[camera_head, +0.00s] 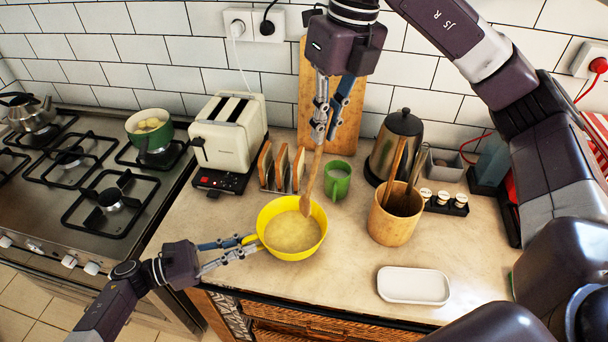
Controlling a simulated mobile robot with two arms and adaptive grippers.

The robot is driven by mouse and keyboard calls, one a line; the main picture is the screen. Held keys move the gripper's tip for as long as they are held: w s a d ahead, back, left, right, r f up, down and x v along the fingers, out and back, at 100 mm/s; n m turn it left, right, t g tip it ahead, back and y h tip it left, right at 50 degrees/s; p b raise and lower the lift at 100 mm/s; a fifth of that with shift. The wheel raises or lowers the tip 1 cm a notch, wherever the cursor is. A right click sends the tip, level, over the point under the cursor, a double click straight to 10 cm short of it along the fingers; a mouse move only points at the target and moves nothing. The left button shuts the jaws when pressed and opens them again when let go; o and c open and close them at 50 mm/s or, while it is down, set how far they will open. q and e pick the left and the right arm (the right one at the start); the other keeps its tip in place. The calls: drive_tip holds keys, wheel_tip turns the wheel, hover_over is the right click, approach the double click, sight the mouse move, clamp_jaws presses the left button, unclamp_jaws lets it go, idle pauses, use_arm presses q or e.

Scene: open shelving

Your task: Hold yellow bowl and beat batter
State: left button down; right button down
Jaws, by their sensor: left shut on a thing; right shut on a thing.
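A yellow bowl (268,213) stands upright on the counter and holds pale batter (293,233). My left gripper (246,245) is shut on the left rim of the bowl. My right gripper (322,138) is above the bowl and points down. It is shut on the upper part of a wooden spoon (313,180). The spoon is nearly upright and its head is inside the bowl, at or in the batter near the back right. How deep the spoon's tip goes I cannot tell.
A green mug (337,181) stands close behind the bowl, beside a rack of toast (281,168). A toaster (229,131), a metal kettle (396,147) and a wooden utensil holder (395,222) stand around. A white dish (413,286) lies front right. The stove (75,180) is left.

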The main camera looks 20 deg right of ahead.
idle(0.4)
use_arm(q)
drive_tip(key=c, duration=1.8)
unclamp_jaws()
drive_tip(key=shift+a, duration=0.1)
drive_tip(key=a, duration=1.1)
drive_tip(key=shift+a, duration=0.4)
